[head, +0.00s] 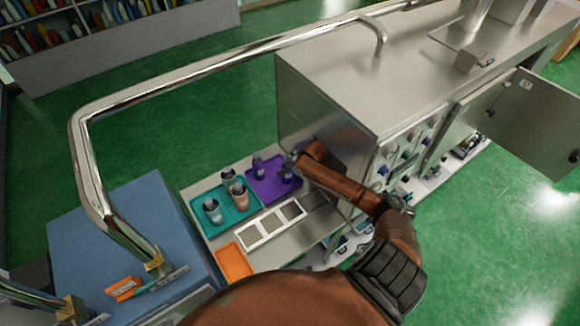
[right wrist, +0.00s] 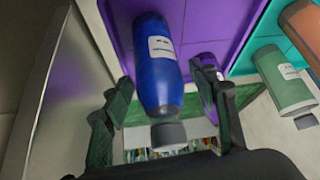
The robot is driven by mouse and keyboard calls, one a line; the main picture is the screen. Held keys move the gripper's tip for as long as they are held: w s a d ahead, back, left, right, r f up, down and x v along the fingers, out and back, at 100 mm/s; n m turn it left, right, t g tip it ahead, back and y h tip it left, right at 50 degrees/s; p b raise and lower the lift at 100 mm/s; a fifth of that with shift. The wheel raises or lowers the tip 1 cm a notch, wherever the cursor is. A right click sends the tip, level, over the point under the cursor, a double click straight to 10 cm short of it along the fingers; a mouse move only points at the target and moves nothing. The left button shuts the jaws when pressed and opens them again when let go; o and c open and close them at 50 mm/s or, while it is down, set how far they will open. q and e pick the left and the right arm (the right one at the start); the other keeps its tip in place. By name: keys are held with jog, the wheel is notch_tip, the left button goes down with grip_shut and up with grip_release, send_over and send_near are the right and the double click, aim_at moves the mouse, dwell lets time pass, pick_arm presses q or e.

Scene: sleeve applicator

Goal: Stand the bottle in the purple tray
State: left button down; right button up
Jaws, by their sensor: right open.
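The purple tray (head: 262,192) lies on the counter beside the steel machine; it fills the upper part of the right wrist view (right wrist: 225,18). A blue bottle (right wrist: 160,62) with a white label and grey cap stands in it, near its machine side in the head view (head: 287,174). My right gripper (head: 291,160) is open, its fingers (right wrist: 163,85) on either side of the blue bottle; I cannot tell whether they touch it. A purple bottle (head: 258,166) stands in the same tray and is partly hidden by a finger in the wrist view. My left gripper is out of view.
A teal tray (head: 222,229) with several bottles adjoins the purple tray. A white strip with grey squares (head: 266,232) and an orange tray (head: 233,262) lie in front. The steel machine (head: 315,100) stands close to my right arm. A chrome rail (head: 200,75) runs above the counter.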

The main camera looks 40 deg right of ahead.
jog(key=v, duration=1.2)
jog(key=shift+b, duration=0.45)
